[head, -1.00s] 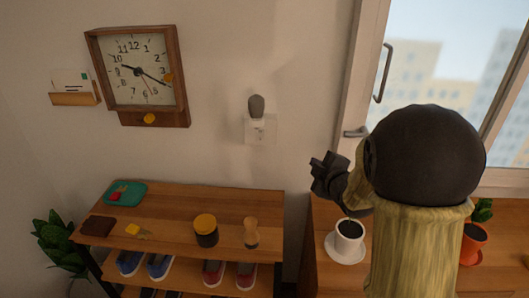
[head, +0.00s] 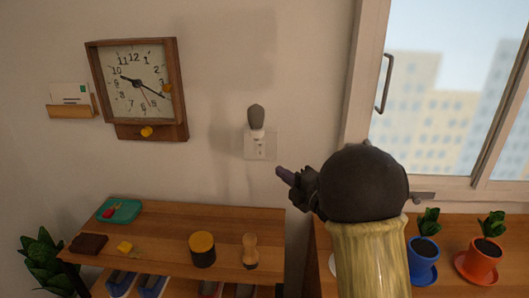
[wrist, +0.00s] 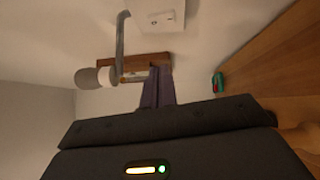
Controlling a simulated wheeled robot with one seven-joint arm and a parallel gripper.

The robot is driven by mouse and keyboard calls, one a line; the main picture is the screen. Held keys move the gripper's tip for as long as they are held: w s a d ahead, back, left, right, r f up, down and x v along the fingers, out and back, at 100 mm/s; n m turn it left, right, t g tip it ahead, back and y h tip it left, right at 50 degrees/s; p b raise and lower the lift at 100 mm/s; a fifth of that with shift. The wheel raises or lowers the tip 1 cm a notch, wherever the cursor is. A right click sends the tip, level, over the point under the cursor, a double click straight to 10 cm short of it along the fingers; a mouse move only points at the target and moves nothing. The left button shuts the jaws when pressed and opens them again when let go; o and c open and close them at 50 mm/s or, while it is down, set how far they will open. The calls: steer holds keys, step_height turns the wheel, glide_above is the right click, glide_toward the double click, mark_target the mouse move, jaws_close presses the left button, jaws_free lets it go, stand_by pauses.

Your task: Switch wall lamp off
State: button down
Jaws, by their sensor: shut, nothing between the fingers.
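The wall lamp (head: 256,118) is a small fixture with a grey rounded shade above a white body, against a white wall plate (head: 262,147). Its shade shows no clear glow. My gripper (head: 281,174) is shut and empty, with its dark tips below and right of the plate, apart from it in the picture. In the wrist view, my fingers (wrist: 157,88) are together in front of the wall. The lamp (wrist: 95,76) shows there sideways, left of the fingertips, near a bent grey tube. I cannot make out a switch clearly.
A clock (head: 139,84) and a card holder (head: 70,111) hang on the left wall. A wooden shelf (head: 170,225) below carries a teal tray (head: 131,211), a jar (head: 203,249) and a wooden figure (head: 250,250). Potted plants stand right of my arm, under the window.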

mark_target(256, 146)
steer(key=w+a, duration=0.2)
steer(key=w, duration=0.1)
steer(key=w+a+p, duration=0.1)
steer(key=w+a, duration=0.1)
steer(key=w, duration=0.2)
steer(key=w+a+r+p, duration=0.1)
steer(key=w, duration=0.2)
steer(key=shift+w+a+r, duration=0.1)
steer(key=shift+w+a, duration=0.1)
steer(key=shift+a, duration=0.2)
steer(key=shift+s, duration=0.1)
steer(key=shift+a, duration=0.15)
steer(key=shift+r+p, duration=0.15)
steer(key=shift+p, duration=0.25)
steer(key=shift+w+r, duration=0.1)
steer(key=shift+w, duration=0.1)
steer(key=shift+f, duration=0.2)
